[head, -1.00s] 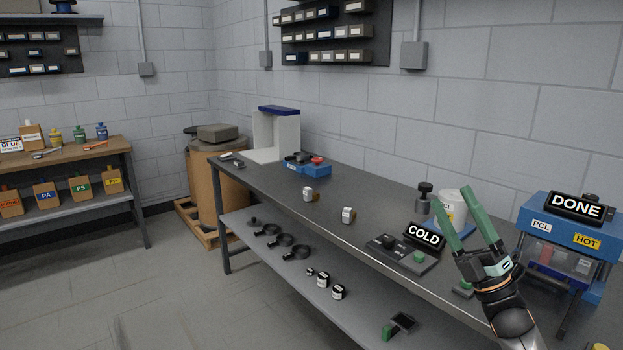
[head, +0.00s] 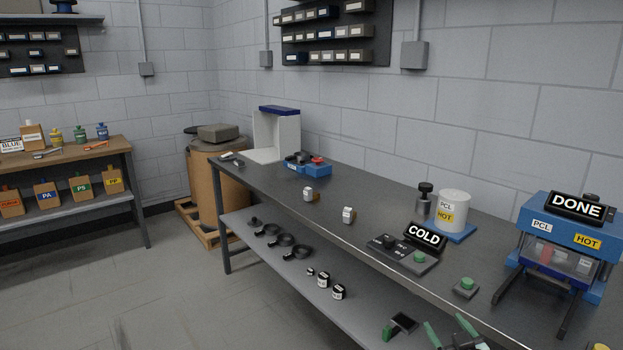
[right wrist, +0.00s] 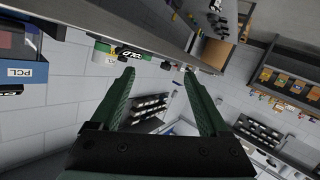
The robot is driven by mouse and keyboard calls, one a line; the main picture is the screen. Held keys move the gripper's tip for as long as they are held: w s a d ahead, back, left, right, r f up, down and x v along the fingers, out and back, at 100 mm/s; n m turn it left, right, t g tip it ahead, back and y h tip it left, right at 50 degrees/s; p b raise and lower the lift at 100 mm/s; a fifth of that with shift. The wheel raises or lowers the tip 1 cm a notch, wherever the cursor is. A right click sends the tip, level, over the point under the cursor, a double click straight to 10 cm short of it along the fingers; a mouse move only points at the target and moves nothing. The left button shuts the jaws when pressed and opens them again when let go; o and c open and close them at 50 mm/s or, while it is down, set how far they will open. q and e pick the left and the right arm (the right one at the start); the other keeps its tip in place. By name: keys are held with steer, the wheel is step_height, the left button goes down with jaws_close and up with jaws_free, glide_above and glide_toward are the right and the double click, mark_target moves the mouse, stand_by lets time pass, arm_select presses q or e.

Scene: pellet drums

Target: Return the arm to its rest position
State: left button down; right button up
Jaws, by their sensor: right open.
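My right gripper (head: 452,332) shows only its green fingertips at the bottom edge of the head view, low in front of the bench (head: 380,205). In the right wrist view its two green fingers (right wrist: 158,85) are apart with nothing between them, so it is open and empty. The rest of my right arm is out of the head view. My left gripper is not in view.
The bench's front edge runs close to my right gripper, with a lower shelf (head: 270,268) under it. A blue PCL press (head: 565,240), a white PCL HOT pot (head: 453,207) and a COLD sign (head: 425,236) stand on top. The floor (head: 180,290) at left is clear.

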steer(key=s+a+f+g+y, duration=0.15)
steer(key=s+a+f, duration=0.25)
steer(key=s+f, duration=0.4)
steer(key=s+a+f+g, duration=0.2)
steer(key=s+a+f, duration=0.2)
steer(key=s+f, duration=0.45)
steer(key=s+a+f+g, duration=0.1)
steer(key=s+a, duration=0.1)
steer(key=s, duration=0.6)
steer(key=s+a+f+m+g+y, duration=0.1)
steer(key=s+a, duration=0.2)
steer(key=s, duration=0.6)
steer(key=shift+f, duration=0.4)
steer(key=shift+s, duration=0.1)
